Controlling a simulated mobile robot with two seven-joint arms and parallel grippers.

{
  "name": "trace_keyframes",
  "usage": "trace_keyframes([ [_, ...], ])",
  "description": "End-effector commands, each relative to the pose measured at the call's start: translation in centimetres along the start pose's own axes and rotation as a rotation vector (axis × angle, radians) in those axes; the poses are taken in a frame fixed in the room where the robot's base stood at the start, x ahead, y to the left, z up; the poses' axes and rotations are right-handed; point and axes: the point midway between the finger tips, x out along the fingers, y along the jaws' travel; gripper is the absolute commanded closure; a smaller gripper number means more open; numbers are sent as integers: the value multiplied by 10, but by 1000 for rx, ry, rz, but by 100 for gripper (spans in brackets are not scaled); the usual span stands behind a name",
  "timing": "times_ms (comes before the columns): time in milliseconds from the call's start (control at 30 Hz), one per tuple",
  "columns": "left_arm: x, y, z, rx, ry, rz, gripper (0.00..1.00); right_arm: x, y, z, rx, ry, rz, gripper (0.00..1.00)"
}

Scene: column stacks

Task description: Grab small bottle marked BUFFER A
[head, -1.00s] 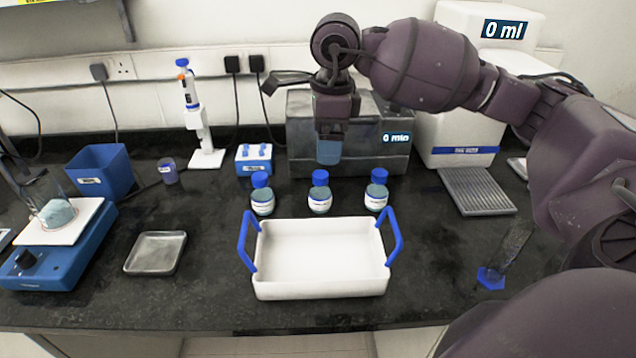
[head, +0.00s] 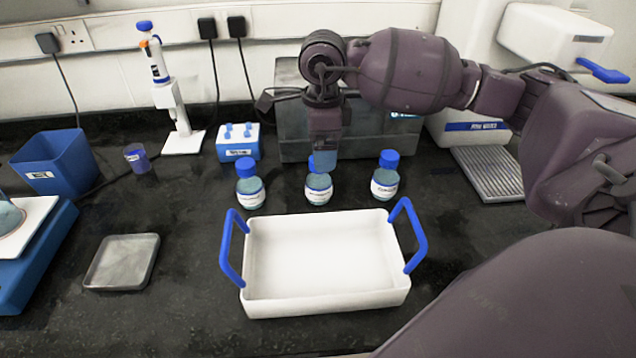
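Three small bottles with blue caps and white labels stand upright in a row behind the white tray: a left bottle (head: 250,187), a middle bottle (head: 318,190) and a right bottle (head: 385,178). The label print is too small to read, so I cannot tell which is BUFFER A. My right gripper (head: 324,152) points down at the middle bottle and overlaps its cap in the head view. I cannot tell whether it touches the cap, or how far apart its fingers are. My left gripper is not in view.
A white tray (head: 325,301) with blue handles stands in front of the bottles. A grey water bath (head: 295,143) is close behind them. A blue tube rack (head: 238,148), pipette stand (head: 183,142), blue bin (head: 52,165) and metal dish (head: 122,262) are at left. Bench between dish and tray is clear.

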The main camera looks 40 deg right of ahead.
Motion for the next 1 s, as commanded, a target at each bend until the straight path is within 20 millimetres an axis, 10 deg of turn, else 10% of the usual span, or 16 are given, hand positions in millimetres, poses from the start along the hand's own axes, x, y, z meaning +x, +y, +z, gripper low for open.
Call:
trace_keyframes([
  [833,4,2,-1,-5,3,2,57,62,3,6,0,-1,-1,11],
  [1000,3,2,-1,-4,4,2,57,62,3,6,0,-1,-1,34],
])
